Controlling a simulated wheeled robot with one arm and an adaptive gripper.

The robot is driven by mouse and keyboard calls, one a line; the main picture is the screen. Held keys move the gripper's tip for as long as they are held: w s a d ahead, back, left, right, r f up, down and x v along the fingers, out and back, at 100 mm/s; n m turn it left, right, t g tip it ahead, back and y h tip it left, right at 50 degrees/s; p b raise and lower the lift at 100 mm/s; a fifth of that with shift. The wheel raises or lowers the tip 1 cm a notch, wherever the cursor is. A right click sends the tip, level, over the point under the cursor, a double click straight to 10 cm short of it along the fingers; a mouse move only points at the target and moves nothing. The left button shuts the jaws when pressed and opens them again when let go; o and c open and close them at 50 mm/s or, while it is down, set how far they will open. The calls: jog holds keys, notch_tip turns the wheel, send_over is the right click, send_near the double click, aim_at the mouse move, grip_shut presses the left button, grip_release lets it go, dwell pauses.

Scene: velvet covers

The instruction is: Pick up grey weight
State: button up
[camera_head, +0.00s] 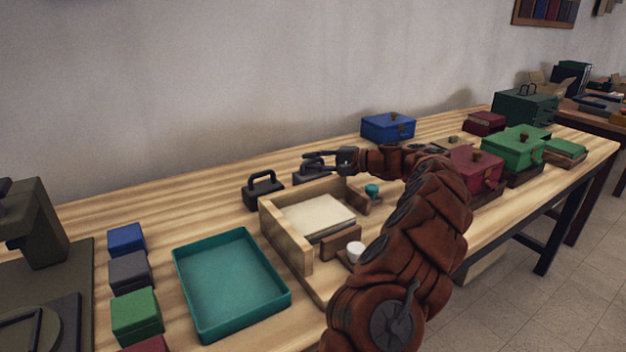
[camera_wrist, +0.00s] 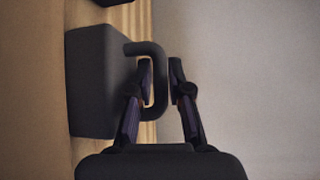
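A dark grey weight with a loop handle (camera_head: 308,176) stands on the table behind the wooden tray, partly hidden by my gripper (camera_head: 311,160). In the wrist view the weight's block (camera_wrist: 98,85) fills the left side, and its handle reaches between the fingers of my gripper (camera_wrist: 160,70). The fingers are apart, one on each side of the handle bar, with a visible gap at the right finger. Contact with the left finger is unclear. A second similar weight (camera_head: 263,194) stands to the left, apart from my gripper.
A wooden tray (camera_head: 287,238) holding a pale block is in front of the weights. A teal tray (camera_head: 188,290) lies to the left. Blue (camera_head: 386,127), red (camera_head: 474,170) and green (camera_head: 515,148) boxes stand to the right. The wall is close behind.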

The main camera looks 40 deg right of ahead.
grip_shut()
dwell(0.5)
notch_tip(320, 180, up, 12)
jog(key=p, duration=0.2)
jog(key=f+p+v, duration=0.2)
jog(key=v, duration=1.5)
jog(key=shift+s+d+f+p, duration=0.15)
jog(key=shift+s+d+p, duration=0.15)
jog(key=shift+s+d, duration=0.1)
